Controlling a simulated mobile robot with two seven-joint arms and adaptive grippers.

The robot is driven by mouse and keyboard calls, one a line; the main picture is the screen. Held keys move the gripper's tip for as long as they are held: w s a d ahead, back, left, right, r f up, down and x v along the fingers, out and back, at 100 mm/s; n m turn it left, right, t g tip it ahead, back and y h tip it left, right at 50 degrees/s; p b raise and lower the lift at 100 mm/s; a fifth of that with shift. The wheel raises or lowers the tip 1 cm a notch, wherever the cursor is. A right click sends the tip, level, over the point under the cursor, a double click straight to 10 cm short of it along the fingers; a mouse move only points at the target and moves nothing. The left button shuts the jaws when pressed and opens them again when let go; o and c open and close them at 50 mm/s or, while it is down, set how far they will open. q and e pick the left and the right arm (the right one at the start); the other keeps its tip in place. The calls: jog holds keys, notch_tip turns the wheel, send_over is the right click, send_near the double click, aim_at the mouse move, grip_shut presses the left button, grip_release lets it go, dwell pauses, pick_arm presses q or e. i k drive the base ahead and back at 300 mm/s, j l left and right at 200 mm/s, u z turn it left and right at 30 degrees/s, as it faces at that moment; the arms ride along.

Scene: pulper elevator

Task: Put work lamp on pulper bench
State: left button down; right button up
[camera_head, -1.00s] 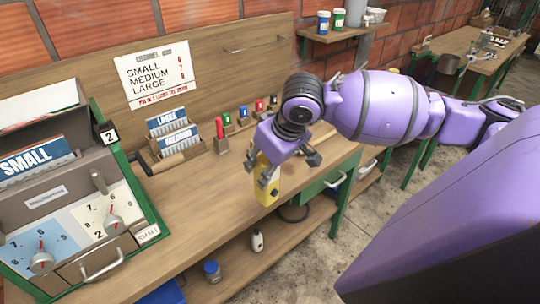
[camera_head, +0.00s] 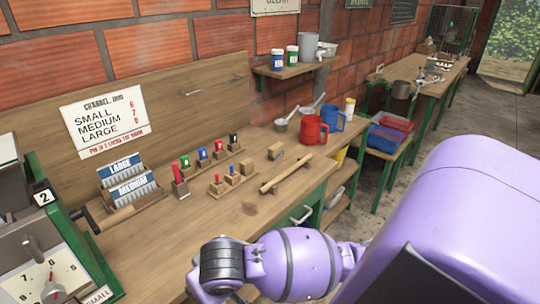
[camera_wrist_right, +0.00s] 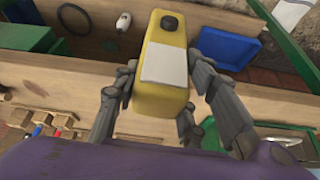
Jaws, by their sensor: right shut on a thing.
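The work lamp, which I take to be the yellow block-shaped thing with a pale panel and a dark round knob (camera_wrist_right: 163,66), shows in the right wrist view. My right gripper (camera_wrist_right: 160,95) is shut on it, with dark fingers on both sides. In the head view my right arm is low at the bottom; its gripper and the lamp are out of the picture. A wooden bench (camera_head: 262,207) runs across the head view and another wooden bench (camera_head: 428,72) stands at the back right. I cannot tell which is the pulper bench. My left gripper is not in view.
On the near bench stand card racks (camera_head: 125,183), small colored pegs, a wooden stick (camera_head: 285,174), scoops, a red mug (camera_head: 313,130) and a blue mug (camera_head: 334,120). A grey dial box (camera_head: 35,260) is at left.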

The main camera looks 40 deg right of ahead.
aim_at(268, 146)
jog(key=l+u, duration=0.1)
jog(key=l, duration=1)
jog(key=l+u, duration=0.15)
jog(key=l, duration=0.35)
jog(key=k+l+u, duration=0.1)
jog(key=l, duration=1)
jog(key=k+l+u, duration=0.15)
jog(key=l, duration=0.35)
jog(key=k+l+u, duration=0.1)
jog(key=l, duration=0.45)
